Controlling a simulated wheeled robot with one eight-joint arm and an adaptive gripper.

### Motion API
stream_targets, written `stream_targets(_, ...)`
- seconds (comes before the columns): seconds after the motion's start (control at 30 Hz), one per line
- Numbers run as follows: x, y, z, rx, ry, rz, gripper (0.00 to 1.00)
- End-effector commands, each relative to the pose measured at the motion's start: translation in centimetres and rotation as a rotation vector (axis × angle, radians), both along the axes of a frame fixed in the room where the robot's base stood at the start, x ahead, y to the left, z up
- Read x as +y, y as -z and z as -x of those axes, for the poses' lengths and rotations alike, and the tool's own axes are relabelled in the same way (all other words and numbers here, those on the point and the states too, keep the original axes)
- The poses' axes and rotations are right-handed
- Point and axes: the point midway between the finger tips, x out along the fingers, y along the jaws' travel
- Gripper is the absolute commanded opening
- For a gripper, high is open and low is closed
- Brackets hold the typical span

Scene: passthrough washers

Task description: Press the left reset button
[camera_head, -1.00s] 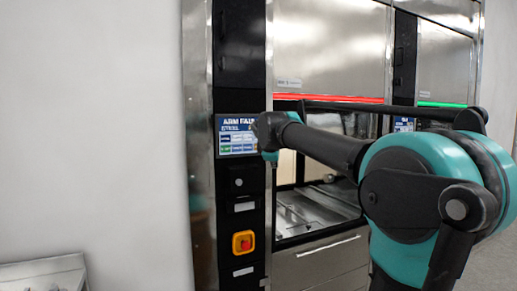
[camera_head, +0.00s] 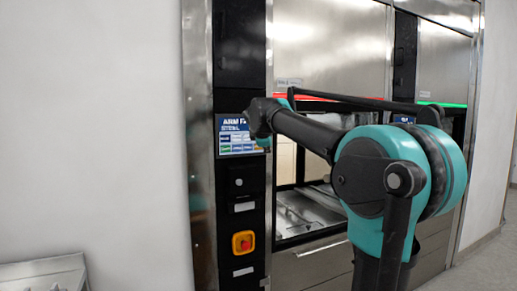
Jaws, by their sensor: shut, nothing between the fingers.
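The left washer's control column (camera_head: 226,210) is black. It carries a blue and white screen (camera_head: 230,135) with small coloured fields; its heading starts with "ARM F" and the rest is covered. Below it is a small round pale button (camera_head: 238,182) with a white label under it. Lower down is a red knob on a yellow square (camera_head: 243,242). I cannot read which control is marked reset. My arm reaches from the right, and its dark wrist covers the screen's upper right part. The gripper itself is hidden behind the wrist, so contact with the panel cannot be told.
The left washer has a red light strip (camera_head: 357,98) and an open chamber with a metal tray (camera_head: 305,212). The right washer has a green strip (camera_head: 440,104). A pale metal surface (camera_head: 42,274) stands at the lower left. Open floor (camera_head: 484,262) lies at the right.

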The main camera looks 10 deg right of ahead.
Motion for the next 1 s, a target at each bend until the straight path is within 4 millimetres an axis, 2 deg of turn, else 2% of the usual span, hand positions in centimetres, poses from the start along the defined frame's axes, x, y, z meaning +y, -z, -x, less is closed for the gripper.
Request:
stream_targets(0.2,0.9,0.0,-2.8,0.0,0.001,-0.001,0.0)
stream_targets(0.4,1.4,0.0,-4.4,0.0,0.001,-0.001,0.0)
stream_targets(1.0,1.6,0.0,-5.0,0.0,0.0,0.0,0.0)
